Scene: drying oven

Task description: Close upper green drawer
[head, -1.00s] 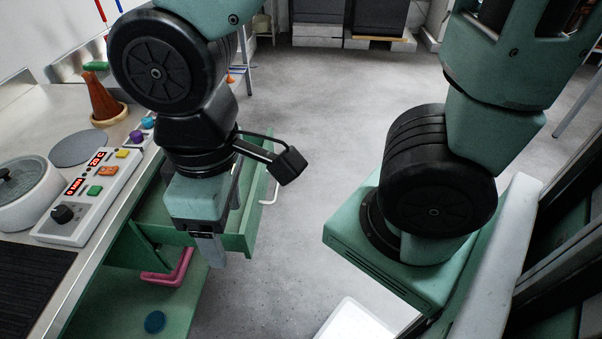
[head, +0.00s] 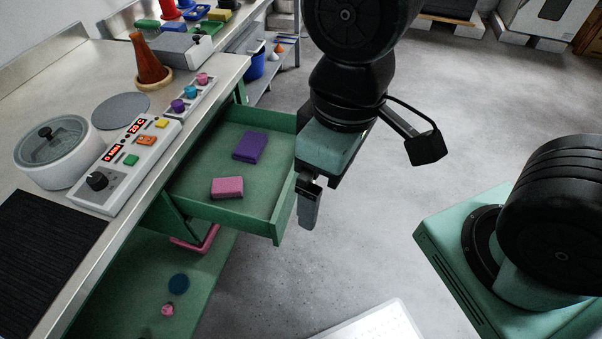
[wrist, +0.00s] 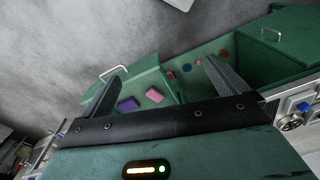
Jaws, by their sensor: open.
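The upper green drawer (head: 245,200) is pulled out from under the worktop in the head view. A purple box (head: 250,146) and a pink box (head: 227,187) lie in it. My gripper (head: 309,205) hangs just outside the drawer's front panel, pointing down; contact cannot be told. It is open and empty. In the head view my gripper hides the drawer's handle. In the wrist view the fingers (wrist: 161,72) are spread apart, with the drawer (wrist: 150,78) and its pale handle (wrist: 113,72) showing beyond and between them.
The worktop carries a control panel (head: 130,160), a lidded pot (head: 55,150) and a black mat (head: 45,250). Below the drawer, a green shelf (head: 130,300) holds a blue disc (head: 179,283) and a small pink piece (head: 167,309). Grey floor right of the drawer is clear.

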